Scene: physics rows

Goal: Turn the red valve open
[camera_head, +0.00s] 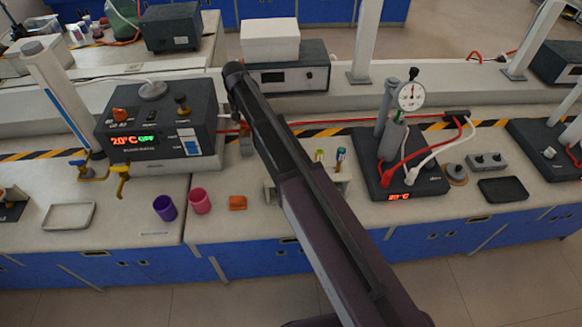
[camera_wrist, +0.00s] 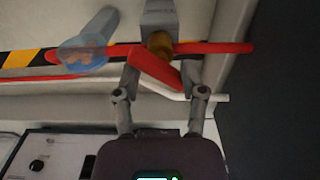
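The red valve shows in the wrist view as a red lever handle (camera_wrist: 155,68) on a brass-coloured body (camera_wrist: 160,44). A red hose (camera_wrist: 222,47) runs out to both sides. The handle lies diagonally, crossing the hose line at an angle. My gripper (camera_wrist: 160,72) has its two grey fingers apart, one on each side of the handle. I cannot tell whether either fingertip touches it. In the head view my dark arm reaches from the bottom right to the back of the bench and hides the valve and gripper.
A heater box (camera_head: 160,130) reading 20°C OFF stands left. A purple cup (camera_head: 165,207), a pink cup (camera_head: 200,200) and an orange block (camera_head: 237,202) sit near the bench's front. A stand with a dial gauge (camera_head: 411,96) is right. A clear bluish disc (camera_wrist: 84,55) sits beside the valve.

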